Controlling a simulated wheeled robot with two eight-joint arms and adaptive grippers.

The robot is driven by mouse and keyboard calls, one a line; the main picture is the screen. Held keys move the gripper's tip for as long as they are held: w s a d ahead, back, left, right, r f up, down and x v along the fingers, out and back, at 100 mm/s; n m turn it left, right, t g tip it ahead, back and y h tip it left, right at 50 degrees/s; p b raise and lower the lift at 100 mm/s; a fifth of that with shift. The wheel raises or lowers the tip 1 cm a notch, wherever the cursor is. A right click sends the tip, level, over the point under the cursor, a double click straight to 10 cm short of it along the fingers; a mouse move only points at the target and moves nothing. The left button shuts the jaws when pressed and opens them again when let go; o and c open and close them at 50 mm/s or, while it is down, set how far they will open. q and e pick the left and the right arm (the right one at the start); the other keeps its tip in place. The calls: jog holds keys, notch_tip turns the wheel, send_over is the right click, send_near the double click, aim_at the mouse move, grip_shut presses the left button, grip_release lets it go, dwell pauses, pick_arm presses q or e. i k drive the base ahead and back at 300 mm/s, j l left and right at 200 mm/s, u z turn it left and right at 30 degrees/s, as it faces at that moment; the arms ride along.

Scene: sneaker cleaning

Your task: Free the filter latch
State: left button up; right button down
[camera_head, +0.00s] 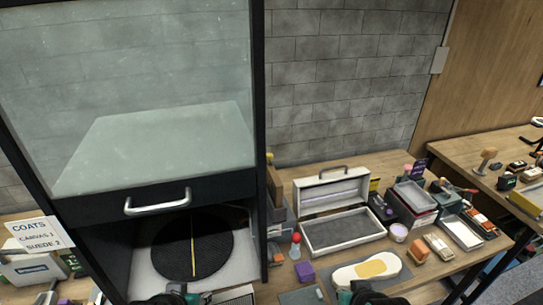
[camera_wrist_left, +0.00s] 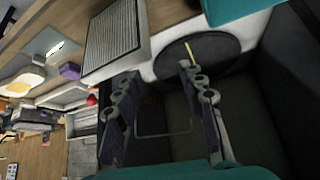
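A white-framed filter with grey pleats (camera_wrist_left: 113,38) lies at the upper left of the left wrist view, beside the booth opening. Its edge shows at the bottom of the head view (camera_head: 235,295). I cannot make out a latch on it. My left gripper (camera_wrist_left: 162,82) is open and empty, its two fingers wide apart, below the filter and the black turntable (camera_wrist_left: 198,52) in that view. In the head view only its top shows at the bottom edge (camera_head: 176,292). My right gripper (camera_head: 362,291) is at the bottom edge near the shoe-shaped piece; its fingers are hidden.
The booth has a raised glass front (camera_head: 130,90) with a metal handle (camera_head: 157,202). The black turntable with a yellow stick also shows in the head view (camera_head: 170,250). An open white case (camera_head: 343,247), purple block (camera_head: 305,272) and pale shoe-shaped piece (camera_head: 345,275) crowd the right-hand bench.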

aim_at(270, 156)
jog(key=i+l+u, duration=0.35)
jog(key=l, duration=0.4)
jog(key=l+u, duration=0.2)
jog(key=l, duration=0.35)
jog(key=k+l, duration=0.1)
jog(key=l, duration=0.2)
jog(key=k+l, duration=0.1)
jog(key=l, duration=0.15)
jog(key=k+l, duration=0.1)
jog(key=l, duration=0.2)
